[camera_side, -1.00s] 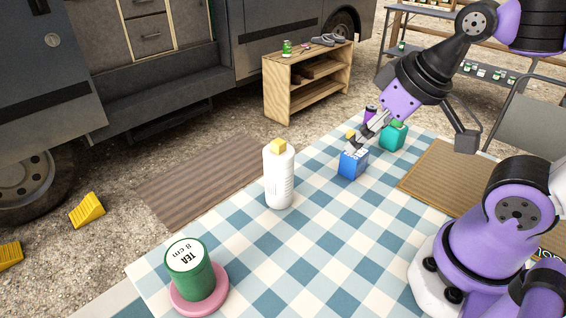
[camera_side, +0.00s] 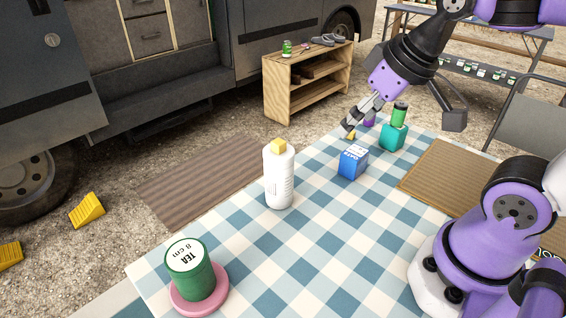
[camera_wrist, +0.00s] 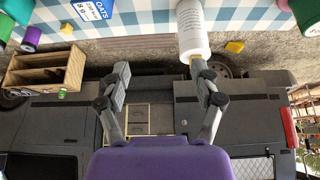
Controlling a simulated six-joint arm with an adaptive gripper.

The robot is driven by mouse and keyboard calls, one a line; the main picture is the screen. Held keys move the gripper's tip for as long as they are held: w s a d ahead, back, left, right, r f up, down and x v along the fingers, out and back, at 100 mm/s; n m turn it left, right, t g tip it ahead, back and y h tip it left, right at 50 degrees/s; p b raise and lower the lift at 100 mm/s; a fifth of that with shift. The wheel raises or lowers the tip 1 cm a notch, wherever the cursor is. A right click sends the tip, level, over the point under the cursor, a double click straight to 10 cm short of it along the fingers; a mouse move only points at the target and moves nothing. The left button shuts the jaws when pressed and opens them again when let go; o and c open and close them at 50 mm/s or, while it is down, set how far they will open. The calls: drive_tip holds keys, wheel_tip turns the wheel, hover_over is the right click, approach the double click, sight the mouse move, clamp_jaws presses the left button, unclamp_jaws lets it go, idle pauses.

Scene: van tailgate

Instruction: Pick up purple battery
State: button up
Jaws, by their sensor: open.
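The purple battery (camera_side: 370,120) stands near the far end of the checked table in the side view, partly hidden behind my gripper. A purple cylinder that looks like it shows at the upper left of the wrist view (camera_wrist: 31,37). My gripper (camera_side: 350,128) is open and empty, near the table's far left edge, in front of and left of the battery in the side view. In the wrist view my fingers (camera_wrist: 163,85) are spread wide with nothing between them.
A blue oats box (camera_side: 352,162), a white bottle (camera_side: 279,180) with a yellow block on top, and a green tea tin (camera_side: 190,270) stand on the table. A small yellow piece (camera_side: 351,135) sits below my fingers.

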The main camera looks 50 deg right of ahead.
drive_tip(key=w+d, duration=1.1)
drive_tip(key=d, duration=0.3)
drive_tip(key=shift+m+g+h, duration=0.3)
drive_tip(key=shift+m+g, duration=0.2)
drive_tip(key=shift+m, duration=0.2)
drive_tip(key=d+f, duration=0.4)
drive_tip(key=d, duration=0.2)
drive_tip(key=d+f, duration=0.3)
drive_tip(key=d, duration=0.4)
drive_tip(key=d+f, duration=0.4)
drive_tip(key=d, duration=0.3)
drive_tip(key=shift+w+f, duration=0.35)
drive_tip(key=shift+w, duration=0.05)
drive_tip(key=x, duration=0.6)
drive_tip(key=shift+w+a, duration=0.15)
clamp_jaws()
